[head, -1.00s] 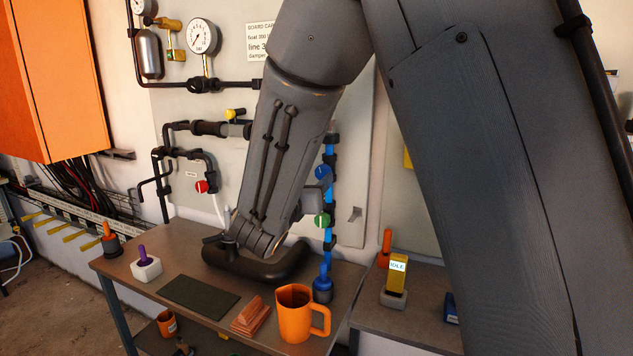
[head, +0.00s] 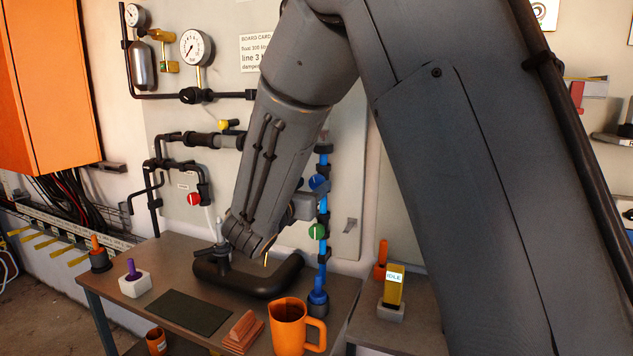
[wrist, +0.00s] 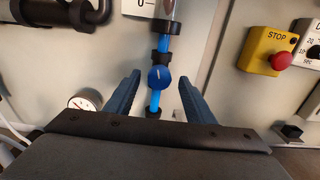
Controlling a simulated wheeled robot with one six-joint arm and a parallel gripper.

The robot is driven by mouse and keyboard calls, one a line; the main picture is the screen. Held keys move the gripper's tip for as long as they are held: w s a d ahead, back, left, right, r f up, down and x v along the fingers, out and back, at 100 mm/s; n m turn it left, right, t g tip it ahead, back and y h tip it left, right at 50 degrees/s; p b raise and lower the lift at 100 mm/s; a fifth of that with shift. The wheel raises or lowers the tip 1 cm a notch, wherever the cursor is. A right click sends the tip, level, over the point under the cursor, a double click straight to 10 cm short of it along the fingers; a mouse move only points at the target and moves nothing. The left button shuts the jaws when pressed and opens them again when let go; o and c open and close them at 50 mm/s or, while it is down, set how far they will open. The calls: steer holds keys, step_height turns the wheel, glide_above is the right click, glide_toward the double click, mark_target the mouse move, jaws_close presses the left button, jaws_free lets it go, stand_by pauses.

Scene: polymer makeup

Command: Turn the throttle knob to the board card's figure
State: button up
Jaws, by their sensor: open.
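A round blue knob (wrist: 160,77) with a white pointer mark sits on a blue pipe, centred in the wrist view. It also shows in the head view (head: 318,182), partly behind my arm. No label naming it is readable. My gripper (wrist: 160,79) is open and empty, one finger left and one right of the knob in the picture; contact is not visible. The board card (head: 256,52) hangs on the wall panel. Its lines begin "float 300", "line 3" and "damper"; my arm hides their right ends.
A green knob (head: 318,231) is lower on the blue pipe; a red knob (head: 194,199) is at left. A yellow STOP box (wrist: 268,48) and a dial (wrist: 311,52) are at right. The bench holds an orange mug (head: 289,327) and a dark mat (head: 188,311).

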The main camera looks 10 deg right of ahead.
mark_target(315, 182)
steer(key=shift+p+x, duration=0.55)
steer(key=shift+x, duration=1.65)
steer(key=shift+c, duration=0.3)
steer(key=c, duration=0.9)
steer(key=shift+n, duration=0.8)
steer(key=shift+c, duration=0.2)
steer(key=o, duration=1)
steer(key=b+v, duration=0.2)
steer(key=v, duration=0.5)
steer(key=shift+s+a, duration=0.3)
